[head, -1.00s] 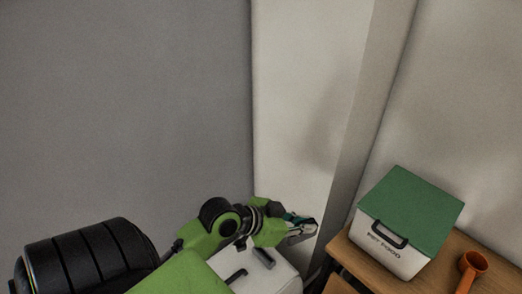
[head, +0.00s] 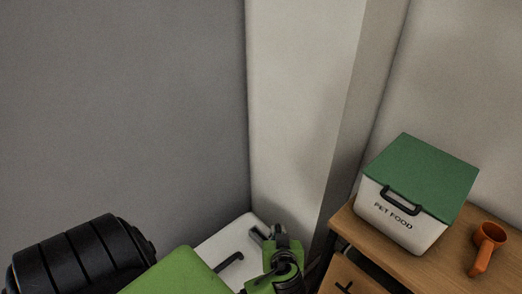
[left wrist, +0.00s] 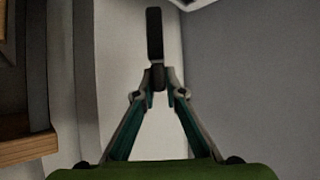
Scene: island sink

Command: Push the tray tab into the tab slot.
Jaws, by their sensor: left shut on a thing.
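My left gripper (head: 274,238) is low in the middle of the head view, seen from behind, at the right edge of a white unit (head: 212,246). In the left wrist view its two teal-sided fingers meet at the tips (left wrist: 158,78), shut on a dark upright bar (left wrist: 154,35). I cannot tell for sure whether this bar is the tray tab. A dark handle-like bar (head: 229,263) lies on the white unit. No slot can be made out. My right gripper is not in view.
A wooden table (head: 386,246) stands at the right, with a white pet food box (head: 400,222) with a green lid and an orange scoop (head: 487,242) on it. A pale wall column (head: 300,110) and grey wall (head: 120,110) rise behind.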

